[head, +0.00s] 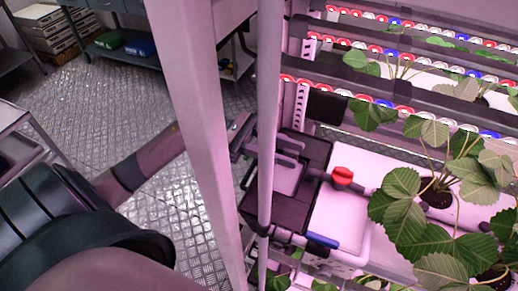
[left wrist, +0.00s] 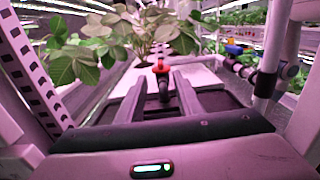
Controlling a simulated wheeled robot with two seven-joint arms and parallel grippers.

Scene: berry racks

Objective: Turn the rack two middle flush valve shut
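The flush valve with a red handle (head: 342,177) sits on a dark pipe at the near end of a white grow channel. In the left wrist view the red handle (left wrist: 161,67) is straight ahead, above a dark stem and between the lines of the two fingers. My left gripper (head: 291,160) is at the rack's end, partly hidden by a thin upright pole. Its fingers (left wrist: 160,88) are apart with nothing held between them. The red handle appears just beyond the fingertips; I cannot tell whether they touch it. My right gripper is not in view.
A blue handle (head: 322,241) lies lower on the rack; a blue piece (left wrist: 235,49) also shows at right in the left wrist view. Strawberry plants (head: 430,200) crowd the channel. Metal floor (head: 90,90) is open at left.

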